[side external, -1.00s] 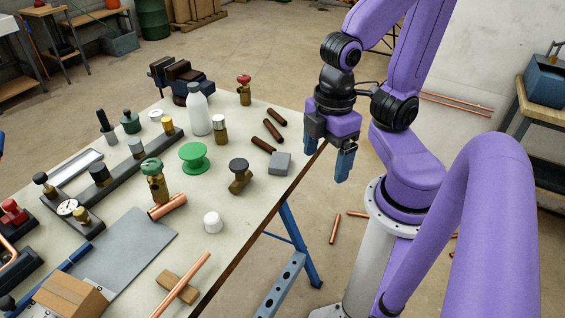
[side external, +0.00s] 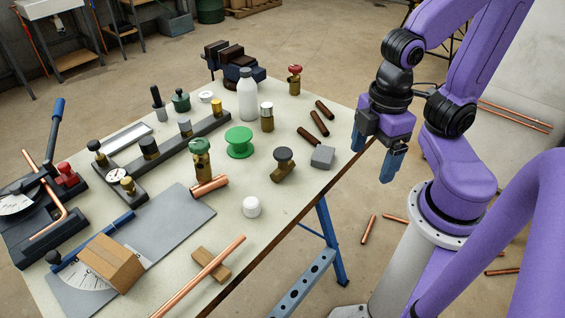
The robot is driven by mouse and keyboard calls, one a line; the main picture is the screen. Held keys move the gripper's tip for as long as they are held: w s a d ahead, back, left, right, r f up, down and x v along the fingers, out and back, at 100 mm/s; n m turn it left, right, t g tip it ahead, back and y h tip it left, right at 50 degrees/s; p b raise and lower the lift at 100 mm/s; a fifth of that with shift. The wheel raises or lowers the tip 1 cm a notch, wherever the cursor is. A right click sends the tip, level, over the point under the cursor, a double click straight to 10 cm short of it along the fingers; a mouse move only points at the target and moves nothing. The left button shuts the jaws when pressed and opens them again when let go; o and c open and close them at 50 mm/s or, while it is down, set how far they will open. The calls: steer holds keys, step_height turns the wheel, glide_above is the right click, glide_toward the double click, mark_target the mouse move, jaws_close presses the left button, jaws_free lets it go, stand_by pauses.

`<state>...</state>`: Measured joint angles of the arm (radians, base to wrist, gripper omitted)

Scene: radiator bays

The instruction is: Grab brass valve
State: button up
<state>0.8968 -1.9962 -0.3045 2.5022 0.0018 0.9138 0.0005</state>
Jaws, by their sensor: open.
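Several brass valves stand on the table. One has a green round handle (side external: 201,160), left of centre. One has a black knob (side external: 283,164) and leans near the middle. One has a red handle (side external: 294,80) at the back, and one has a silver cap (side external: 267,117) between them. Which one the task means, I cannot tell. My gripper (side external: 373,160) is open and empty, with its blue fingers pointing down by the table's right edge. It is apart from all the valves; the black-knob and red-handled ones look closest in the picture.
A grey block (side external: 322,157) and dark pipe pieces (side external: 319,122) lie between the valves and my gripper. A green spool (side external: 239,141), white bottle (side external: 248,95) and white cap (side external: 252,207) stand mid-table. A copper pipe (side external: 205,270) rests over a wooden block in front.

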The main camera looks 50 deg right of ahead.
steer(key=shift+c, duration=0.5)
steer(key=n, duration=0.6)
glide_above(284, 153)
step_height(284, 153, down, 11)
steer(key=shift+r, duration=0.15)
steer(key=shift+w+f, duration=0.2)
steer(key=shift+f, duration=3)
